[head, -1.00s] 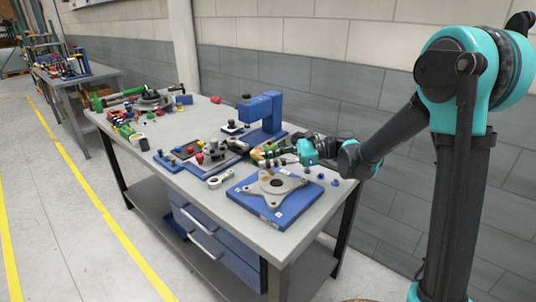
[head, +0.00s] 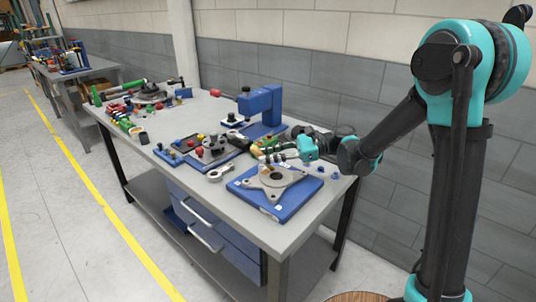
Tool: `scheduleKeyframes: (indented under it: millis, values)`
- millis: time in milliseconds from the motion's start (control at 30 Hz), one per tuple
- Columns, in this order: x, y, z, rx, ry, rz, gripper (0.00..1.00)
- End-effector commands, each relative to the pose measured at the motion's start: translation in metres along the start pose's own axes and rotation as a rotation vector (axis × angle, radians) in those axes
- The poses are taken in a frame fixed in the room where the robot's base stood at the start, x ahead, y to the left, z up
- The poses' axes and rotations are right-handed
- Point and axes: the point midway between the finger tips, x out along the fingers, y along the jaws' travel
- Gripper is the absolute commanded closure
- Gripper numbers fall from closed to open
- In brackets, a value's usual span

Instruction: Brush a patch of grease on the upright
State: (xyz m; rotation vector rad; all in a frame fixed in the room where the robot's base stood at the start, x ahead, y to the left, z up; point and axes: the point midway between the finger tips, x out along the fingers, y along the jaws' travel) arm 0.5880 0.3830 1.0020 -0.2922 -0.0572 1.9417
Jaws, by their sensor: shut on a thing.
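A blue stand with a thick upright (head: 271,104) and an overhanging arm rises from the back of the workbench. It may be the upright of the task, but I cannot be sure. My gripper (head: 264,154) is low over the bench, in front of and below this stand, pointing left. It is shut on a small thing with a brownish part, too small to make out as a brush. No grease patch can be told at this size. A blue plate (head: 283,208) carrying a grey three-armed metal part (head: 269,190) lies just in front of my gripper.
A grey ring-ended part (head: 219,173) lies left of the plate. Blocks with red and black knobs (head: 215,149) stand beyond it. Several small blue pegs (head: 320,169) are at the right. Coloured tools crowd the bench's far left end. The front edge strip (head: 180,186) is clear.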

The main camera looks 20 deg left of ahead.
Motion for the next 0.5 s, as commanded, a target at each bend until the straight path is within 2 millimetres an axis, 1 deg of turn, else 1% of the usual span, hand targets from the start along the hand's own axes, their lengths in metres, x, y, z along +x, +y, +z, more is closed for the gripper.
scheduleKeyframes:
  millis: [500]
  values:
    - [0.0016,0.0016,-0.0085,0.000,0.000,0.000,1.00]
